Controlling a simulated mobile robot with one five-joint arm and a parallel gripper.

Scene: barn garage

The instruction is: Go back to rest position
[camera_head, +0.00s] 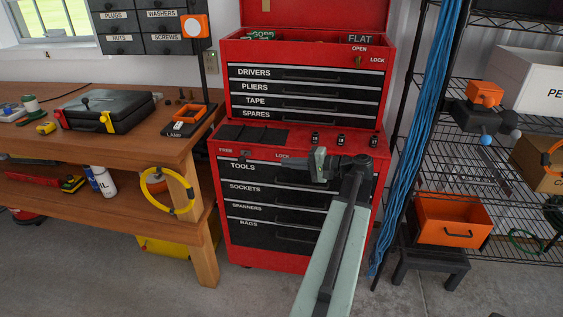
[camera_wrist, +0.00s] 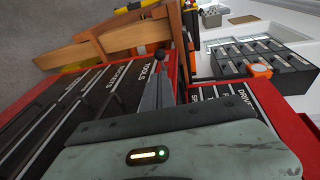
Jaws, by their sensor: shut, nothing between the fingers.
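My arm reaches in from the lower right of the head view. In the wrist view, my gripper (camera_wrist: 164,62) points past the drawer labelled TOOLS toward the wooden bench (camera_wrist: 80,55). The fingers are together with nothing between them. A small dark round knob shows right at the fingertips in the wrist view. I cannot tell whether the fingers touch it or the chest.
A wooden workbench (camera_head: 160,148) with a black case (camera_head: 108,110) stands left. A black stool (camera_head: 432,262) stands below. Open floor (camera_head: 140,285) lies in front.

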